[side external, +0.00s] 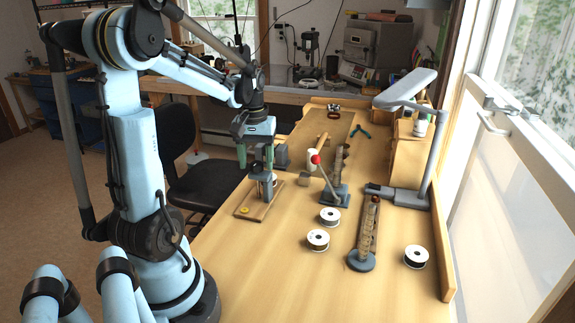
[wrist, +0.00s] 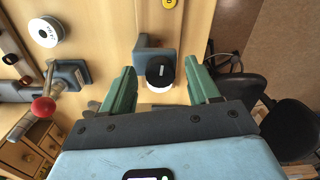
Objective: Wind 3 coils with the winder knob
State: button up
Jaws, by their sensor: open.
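The winder stands on a small wooden base (side external: 262,205) on the bench, with a grey-blue post (side external: 265,188) and a yellow button (side external: 245,210) at its front. In the wrist view its grey-blue body (wrist: 150,54) carries a round black knob (wrist: 158,70) with a short white mark, beside a white round part. My gripper (side external: 255,162) is open over the winder, pointing down. In the wrist view its green fingers (wrist: 160,72) stand on either side of the knob, with a gap on both sides. In the side view the gripper and winder overlap, so the knob is unclear there.
White spools (side external: 330,216) (side external: 318,239) lie right of the winder, another spool (side external: 416,256) farther right. A lever with a red ball (side external: 315,159) rises from a blue-grey base nearby. A long stand (side external: 367,230) and a lamp (side external: 405,195) stand on the right. Bare bench lies in front.

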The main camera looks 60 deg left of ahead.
aim_at(256, 164)
jog(key=c, duration=1)
jog(key=m, duration=0.4)
jog(key=shift+m, duration=0.4)
jog(key=shift+c, duration=0.2)
jog(key=o, duration=1)
jog(key=shift+o, duration=0.2)
notch_tip(256, 164, up, 12)
